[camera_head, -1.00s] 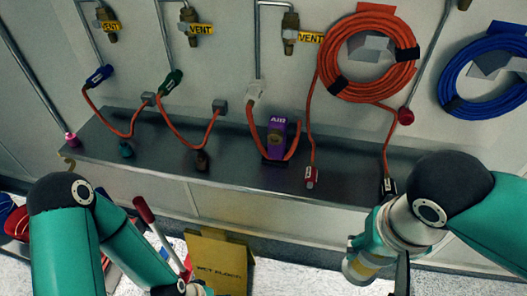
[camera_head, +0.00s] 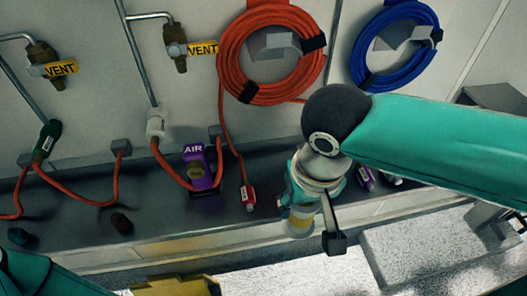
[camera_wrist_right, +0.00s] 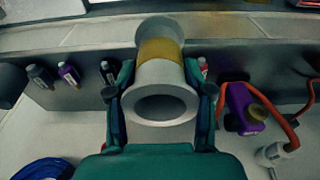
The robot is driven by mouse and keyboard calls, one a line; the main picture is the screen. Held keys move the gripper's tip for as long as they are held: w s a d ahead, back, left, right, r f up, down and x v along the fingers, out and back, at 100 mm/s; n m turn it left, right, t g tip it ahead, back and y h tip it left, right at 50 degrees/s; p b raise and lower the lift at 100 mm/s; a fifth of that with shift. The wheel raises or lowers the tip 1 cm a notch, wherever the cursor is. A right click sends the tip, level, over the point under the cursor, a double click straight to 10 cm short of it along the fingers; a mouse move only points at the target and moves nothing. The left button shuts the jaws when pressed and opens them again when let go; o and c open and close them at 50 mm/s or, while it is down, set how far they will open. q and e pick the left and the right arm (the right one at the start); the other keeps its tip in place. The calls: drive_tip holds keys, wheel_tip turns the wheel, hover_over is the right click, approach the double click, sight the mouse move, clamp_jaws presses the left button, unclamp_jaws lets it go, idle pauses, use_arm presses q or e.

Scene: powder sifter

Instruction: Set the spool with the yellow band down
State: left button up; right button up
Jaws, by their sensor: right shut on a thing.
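My right gripper (camera_wrist_right: 162,92) is shut on the grey spool with the yellow band (camera_wrist_right: 161,50), one finger on each side. The spool's hollow, flared end faces the right wrist camera. In the head view the spool (camera_head: 298,222) hangs below my right wrist, at the front edge of the dark metal shelf, and my gripper (camera_head: 306,195) partly hides it. I cannot tell whether the spool touches anything below. My left gripper is out of view; only part of the left arm shows at the lower left.
Orange (camera_head: 235,50) and blue (camera_head: 365,50) hose coils hang on the wall. A yellow box (camera_head: 175,287) is at the bottom. A pale speckled surface (camera_head: 420,245) lies at the lower right.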

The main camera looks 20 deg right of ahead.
drive_tip(key=w+d+p, duration=0.3)
drive_tip(key=w+p, duration=0.2)
drive_tip(key=w, duration=1.2)
drive_tip(key=f, duration=0.6)
drive_tip(key=shift+w+d, duration=0.25)
drive_tip(key=shift+w+f+p, duration=0.15)
drive_tip(key=shift+f+p, duration=0.1)
drive_tip(key=shift+p, duration=0.25)
drive_tip(key=shift+w+f, duration=0.1)
drive_tip(key=shift+f, duration=0.15)
drive_tip(key=o, duration=1.3)
drive_tip(key=shift+f, duration=0.1)
drive_tip(key=shift+o, duration=0.2)
